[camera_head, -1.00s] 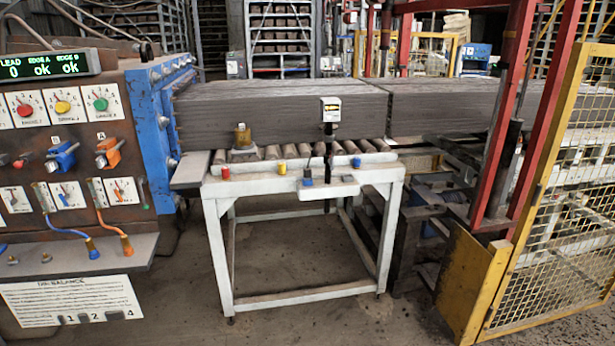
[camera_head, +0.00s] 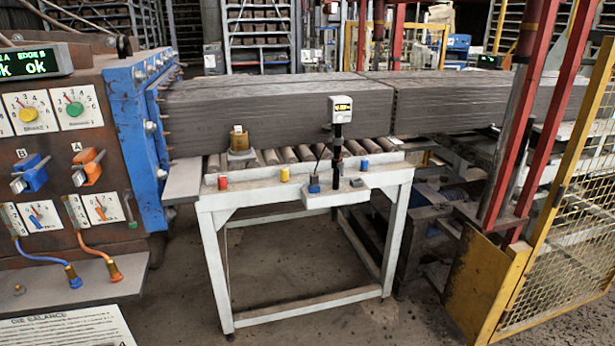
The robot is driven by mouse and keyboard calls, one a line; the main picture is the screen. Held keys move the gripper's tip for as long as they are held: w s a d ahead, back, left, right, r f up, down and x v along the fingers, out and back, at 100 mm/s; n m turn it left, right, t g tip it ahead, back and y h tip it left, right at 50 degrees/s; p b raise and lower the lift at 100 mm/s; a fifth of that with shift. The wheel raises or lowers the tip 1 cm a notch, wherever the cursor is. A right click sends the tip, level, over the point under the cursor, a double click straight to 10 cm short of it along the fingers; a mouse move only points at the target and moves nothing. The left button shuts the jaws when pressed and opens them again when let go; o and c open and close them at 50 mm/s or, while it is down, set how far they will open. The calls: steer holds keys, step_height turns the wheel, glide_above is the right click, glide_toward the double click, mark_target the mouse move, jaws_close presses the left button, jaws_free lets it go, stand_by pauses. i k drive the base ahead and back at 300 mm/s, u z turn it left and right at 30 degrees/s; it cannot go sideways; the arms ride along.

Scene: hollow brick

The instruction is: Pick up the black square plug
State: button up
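A small dark, flat block (camera_head: 356,183), which looks like the black square plug, sits on the front ledge of the white table (camera_head: 335,199). It is right of a black post (camera_head: 337,150) carrying a small gauge. Its shape is too small to make out fully. Red (camera_head: 223,182), yellow (camera_head: 285,174) and blue (camera_head: 364,165) pieces stand along the table's front rail. A blue piece with a dark top (camera_head: 314,184) sits on the ledge left of the post. My gripper is not in view.
A long grey clay column (camera_head: 270,110) lies on rollers behind the ledge. A control panel (camera_head: 60,150) with knobs and hoses stands at left. A yellow mesh guard (camera_head: 560,240) and red posts stand at right. Floor in front of the table is clear.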

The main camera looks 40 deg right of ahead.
mark_target(314, 178)
steer(key=z, duration=0.05)
steer(key=i, duration=1.15)
steer(key=u, duration=0.3)
